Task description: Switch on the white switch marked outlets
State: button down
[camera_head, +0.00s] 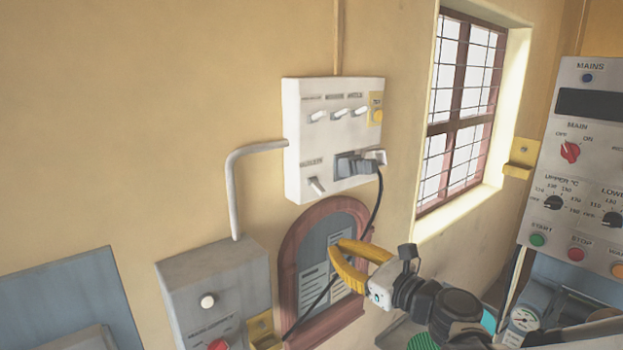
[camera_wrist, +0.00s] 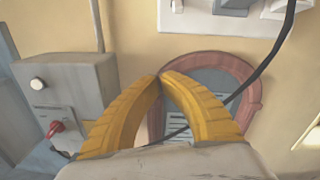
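The white switch marked outlets (camera_head: 316,186) is a small white lever at the lower left of the white wall panel (camera_head: 294,150). Its label is above it, small and blurred. The lever slants down to the right; I cannot tell for sure whether it is on or off. In the wrist view a white lever (camera_wrist: 177,5) shows at the top edge, on the panel's lower part (camera_wrist: 200,24). My gripper (camera_head: 334,246) has yellow fingers and is below and right of the switch, apart from it. In the wrist view its fingertips (camera_wrist: 162,78) meet, with nothing between them.
A plug in the socket trails a black cable (camera_head: 377,205) past my gripper. A grey box (camera_head: 215,280) with a red knob and an arched notice board (camera_head: 288,270) are below.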

aim_at(309, 197)
jog(key=r+m, duration=0.1)
jog(key=w+d+r+m+t, duration=0.1)
jog(key=shift+w+d+r+m+p, duration=0.15)
jog(key=shift+r+m+p, duration=0.05)
jog(key=shift+m+p, duration=0.2)
jog(key=p+x, duration=0.1)
jog(key=x, duration=0.9)
jog(key=r, duration=0.1)
jog(key=s+r, duration=0.1)
jog(key=d+r+p, duration=0.1)
jog(key=r, duration=0.1)
jog(key=shift+s, duration=0.35)
jog(key=shift+w+a, duration=0.1)
jog(key=shift+w, duration=0.1)
jog(key=shift+s, duration=0.15)
jog(key=shift+s+r+p, duration=0.1)
jog(key=shift+r+p, duration=0.05)
jog(key=shift+p, duration=0.5)
